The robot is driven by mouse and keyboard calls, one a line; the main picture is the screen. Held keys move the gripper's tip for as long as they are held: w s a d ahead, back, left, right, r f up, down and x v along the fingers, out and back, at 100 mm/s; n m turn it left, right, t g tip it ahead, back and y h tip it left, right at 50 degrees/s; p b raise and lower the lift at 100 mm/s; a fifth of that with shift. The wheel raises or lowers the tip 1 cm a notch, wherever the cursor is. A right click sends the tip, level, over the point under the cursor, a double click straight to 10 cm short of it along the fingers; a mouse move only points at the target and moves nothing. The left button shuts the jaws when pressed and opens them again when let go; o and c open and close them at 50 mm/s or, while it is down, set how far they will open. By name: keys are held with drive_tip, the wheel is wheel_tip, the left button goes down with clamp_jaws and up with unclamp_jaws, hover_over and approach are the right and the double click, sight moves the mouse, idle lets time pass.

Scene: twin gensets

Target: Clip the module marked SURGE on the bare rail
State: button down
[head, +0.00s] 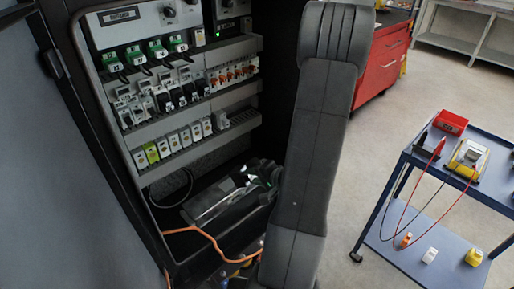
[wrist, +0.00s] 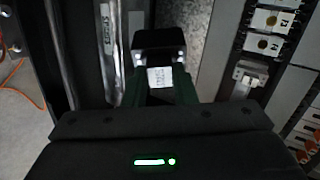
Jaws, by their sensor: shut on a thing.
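My gripper (head: 262,176) is low inside the cabinet, below the module rows, partly hidden by my arm. In the wrist view my gripper (wrist: 165,88) is shut on a dark module (wrist: 158,42) with a small white label; its print is too small to read surely. The module is beside a metallic tray edge (wrist: 108,75) with a printed strip. In the head view the grey tray (head: 212,204) lies on the cabinet floor.
Upper rows hold dark modules (head: 160,97) and green connectors (head: 155,49). An orange cable (head: 200,232) runs along the cabinet's bottom. The open door (head: 60,170) is at left. A blue trolley (head: 410,255) with a meter (head: 468,158) stands at right.

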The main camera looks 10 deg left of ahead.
drive_tip(key=w+r+m+t+y+b, duration=0.2)
drive_tip(key=w+r+m+t+b, duration=0.4)
drive_tip(key=w+r, duration=0.35)
drive_tip(key=w+a+n+t, duration=0.1)
drive_tip(key=w+a, duration=0.3)
drive_tip(key=a, duration=0.3)
drive_tip(key=shift+w+a, duration=0.2)
drive_tip(key=shift+w, duration=0.1)
drive_tip(key=shift+d+t+h+b, duration=0.1)
drive_tip(key=shift+t+h+b, duration=0.2)
drive_tip(key=shift+b, duration=0.5)
drive_tip(key=shift+w+a+b, duration=0.25)
drive_tip(key=shift+a+b, duration=0.2)
drive_tip(key=shift+b, duration=0.75)
idle(2.1)
drive_tip(key=c, duration=1.1)
unclamp_jaws()
